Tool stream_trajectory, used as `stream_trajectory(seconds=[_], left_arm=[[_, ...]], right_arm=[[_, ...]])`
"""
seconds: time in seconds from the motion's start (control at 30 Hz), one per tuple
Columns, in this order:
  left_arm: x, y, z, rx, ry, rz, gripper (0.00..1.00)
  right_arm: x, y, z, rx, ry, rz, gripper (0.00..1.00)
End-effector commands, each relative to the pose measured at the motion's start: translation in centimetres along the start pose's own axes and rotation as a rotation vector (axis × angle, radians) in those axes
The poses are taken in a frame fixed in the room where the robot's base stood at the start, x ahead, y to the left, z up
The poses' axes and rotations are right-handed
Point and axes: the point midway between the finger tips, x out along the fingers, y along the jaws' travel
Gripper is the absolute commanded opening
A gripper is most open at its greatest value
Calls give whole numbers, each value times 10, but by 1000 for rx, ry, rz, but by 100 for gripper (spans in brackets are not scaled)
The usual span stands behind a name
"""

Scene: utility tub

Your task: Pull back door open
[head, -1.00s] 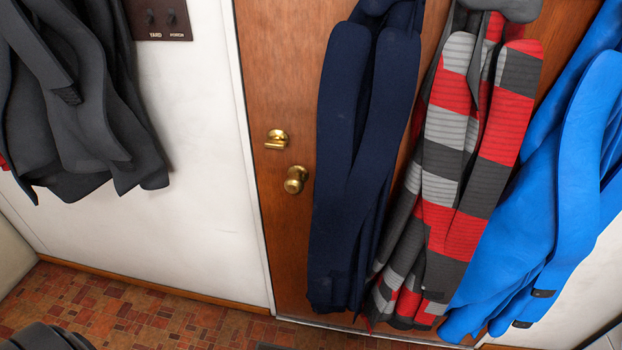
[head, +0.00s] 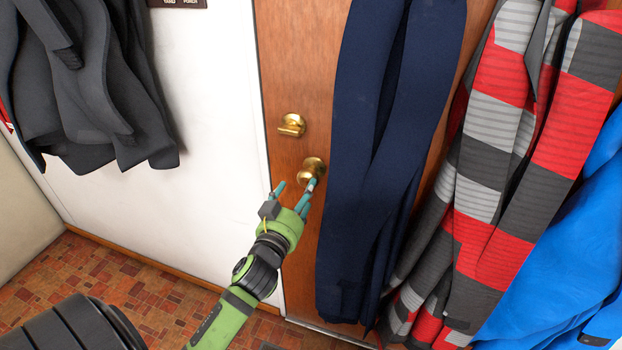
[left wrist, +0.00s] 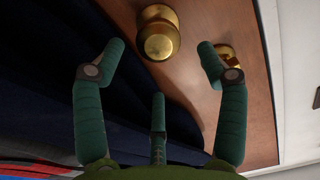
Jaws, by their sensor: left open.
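The back door (head: 290,75) is a brown wooden door that looks shut in its white frame. Its round brass knob (head: 312,168) sits below a brass thumb-turn lock (head: 291,125) near the left edge. My left gripper (head: 295,186) is open and empty, with its teal fingers just below and beside the knob. In the left wrist view the knob (left wrist: 158,38) lies ahead of and between the spread fingers (left wrist: 157,62); I cannot tell if any finger touches it. The lock (left wrist: 226,54) is partly hidden behind the right finger there. My right gripper is not in view.
A navy coat (head: 385,150) hangs over the door, close to the right of the knob. A striped red and grey garment (head: 500,190) and a blue coat (head: 570,230) hang farther right. Dark grey coats (head: 85,90) hang on the white wall (head: 215,130) at left.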

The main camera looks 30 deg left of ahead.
Motion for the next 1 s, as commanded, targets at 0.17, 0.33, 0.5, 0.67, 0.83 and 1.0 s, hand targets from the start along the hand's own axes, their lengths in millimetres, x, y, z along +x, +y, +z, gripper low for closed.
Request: stream_trajectory(seconds=[0.17,0.33,0.5,0.67,0.83,1.0], left_arm=[[28,0,-2,2,1,0,73],[52,1,-1,1,-1,3,73],[63,1,0,1,-1,2,73],[64,1,1,1,-2,3,73],[64,1,1,1,-2,3,49],[64,1,0,1,-1,3,0]], right_arm=[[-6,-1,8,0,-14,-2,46],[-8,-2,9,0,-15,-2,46],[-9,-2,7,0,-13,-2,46],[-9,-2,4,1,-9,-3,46],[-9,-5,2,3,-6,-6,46],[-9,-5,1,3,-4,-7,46]])
